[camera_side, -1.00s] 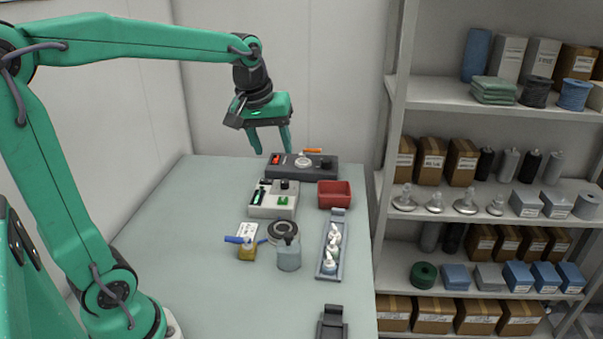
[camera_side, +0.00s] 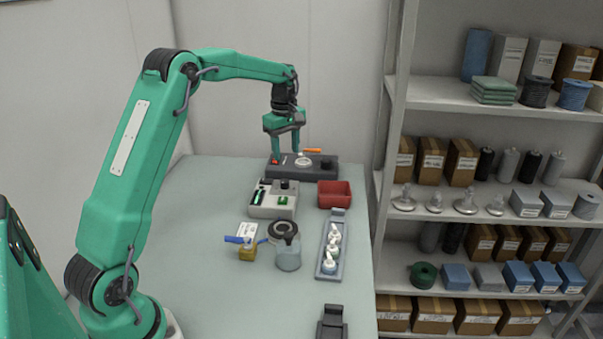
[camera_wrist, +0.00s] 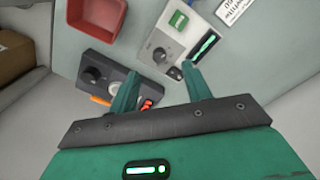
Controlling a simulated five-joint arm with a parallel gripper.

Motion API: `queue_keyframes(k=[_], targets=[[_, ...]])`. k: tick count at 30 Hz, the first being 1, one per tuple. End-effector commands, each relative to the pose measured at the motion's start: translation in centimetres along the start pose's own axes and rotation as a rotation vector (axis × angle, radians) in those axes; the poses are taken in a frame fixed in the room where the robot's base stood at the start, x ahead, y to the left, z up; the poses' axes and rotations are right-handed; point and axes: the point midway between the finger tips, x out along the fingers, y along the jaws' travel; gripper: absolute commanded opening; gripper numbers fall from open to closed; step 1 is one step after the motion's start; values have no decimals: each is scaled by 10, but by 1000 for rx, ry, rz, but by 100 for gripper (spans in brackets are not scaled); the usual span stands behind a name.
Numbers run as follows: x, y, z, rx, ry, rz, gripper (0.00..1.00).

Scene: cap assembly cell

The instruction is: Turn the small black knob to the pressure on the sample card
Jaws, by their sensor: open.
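A pale box (camera_side: 273,199) on the table carries a small black knob (camera_side: 285,184) and a green-lit display; the box (camera_wrist: 178,42) and its knob (camera_wrist: 159,54) also show in the wrist view. My gripper (camera_side: 287,156) is open and empty, pointing down near the dark panel's left end, apart from the small knob.
A red bin (camera_side: 334,194) stands right of the pale box. An orange lever (camera_side: 312,150) sticks up at the dark panel. The table's left is clear.

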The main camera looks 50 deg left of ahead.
Motion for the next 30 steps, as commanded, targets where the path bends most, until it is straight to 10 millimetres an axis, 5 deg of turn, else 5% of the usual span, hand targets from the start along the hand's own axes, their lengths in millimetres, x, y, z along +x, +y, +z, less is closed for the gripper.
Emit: queue_keyframes(k=[9, 20, 30], targets=[[36, 11, -28, -149, -13, -40, 49], [42, 11, -29, -157, -13, -43, 49], [75, 9, -28, -156, -14, -45, 49]])
